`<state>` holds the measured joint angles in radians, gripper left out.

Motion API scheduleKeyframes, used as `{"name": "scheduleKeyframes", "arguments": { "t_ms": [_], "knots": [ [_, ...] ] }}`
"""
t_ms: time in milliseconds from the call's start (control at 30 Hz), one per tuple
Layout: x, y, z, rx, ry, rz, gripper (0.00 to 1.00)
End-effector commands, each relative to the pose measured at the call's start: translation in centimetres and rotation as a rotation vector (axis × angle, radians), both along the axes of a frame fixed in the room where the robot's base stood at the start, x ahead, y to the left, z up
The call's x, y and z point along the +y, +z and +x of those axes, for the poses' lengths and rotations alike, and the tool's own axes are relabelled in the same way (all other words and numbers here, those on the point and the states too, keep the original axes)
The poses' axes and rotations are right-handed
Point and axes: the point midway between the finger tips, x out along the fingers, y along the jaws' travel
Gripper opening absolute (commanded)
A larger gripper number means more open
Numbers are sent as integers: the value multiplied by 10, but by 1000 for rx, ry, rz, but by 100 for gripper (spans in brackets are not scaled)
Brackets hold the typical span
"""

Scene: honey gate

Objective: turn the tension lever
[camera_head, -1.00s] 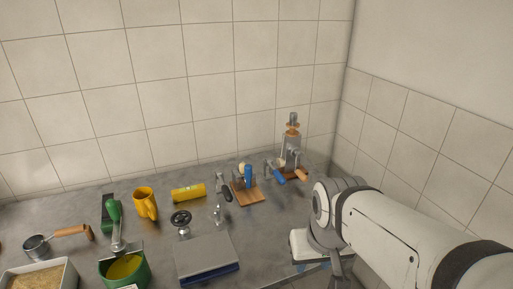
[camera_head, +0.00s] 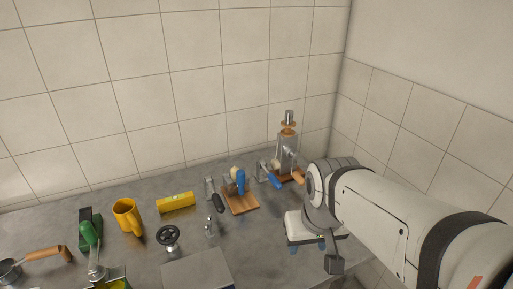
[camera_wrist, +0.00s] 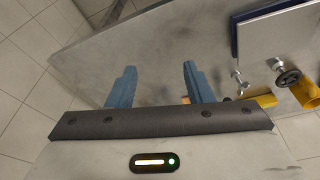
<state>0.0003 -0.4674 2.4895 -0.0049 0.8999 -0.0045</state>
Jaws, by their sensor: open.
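I cannot tell for certain which part is the tension lever. Several handles stand on the grey worktop in the head view: a lever with a black grip (camera_head: 217,202), an upright blue handle (camera_head: 240,182) on a wooden board (camera_head: 243,205), and a blue-gripped lever (camera_head: 270,178) beside a tall metal device (camera_head: 287,152) with a wooden grip (camera_head: 298,176). My gripper (camera_head: 306,245) is to the right of and nearer than these, over the worktop's right end, touching none of them. In the wrist view my gripper (camera_wrist: 158,66) shows two blue fingers spread apart, with nothing between them.
A yellow mug (camera_head: 127,215), yellow cylinder (camera_head: 176,202), black handwheel (camera_head: 168,236), small metal fitting (camera_head: 210,228) and grey-topped block (camera_head: 197,270) stand left of my gripper. A wooden-handled pan (camera_head: 45,256) is far left. Tiled walls close off the back and right.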

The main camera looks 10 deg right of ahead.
Motion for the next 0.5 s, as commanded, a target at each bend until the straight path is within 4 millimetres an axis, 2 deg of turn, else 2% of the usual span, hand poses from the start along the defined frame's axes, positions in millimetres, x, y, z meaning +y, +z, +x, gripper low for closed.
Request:
{"name": "scheduleKeyframes", "arguments": {
  "t_ms": [167, 300, 500],
  "knots": [
    [-3, 19, 42, 24, 21, -23, 47],
    [-2, 33, 102, 55, 65, -57, 47],
    [1, 32, 193, 97, 132, -107, 47]
  ]
}}
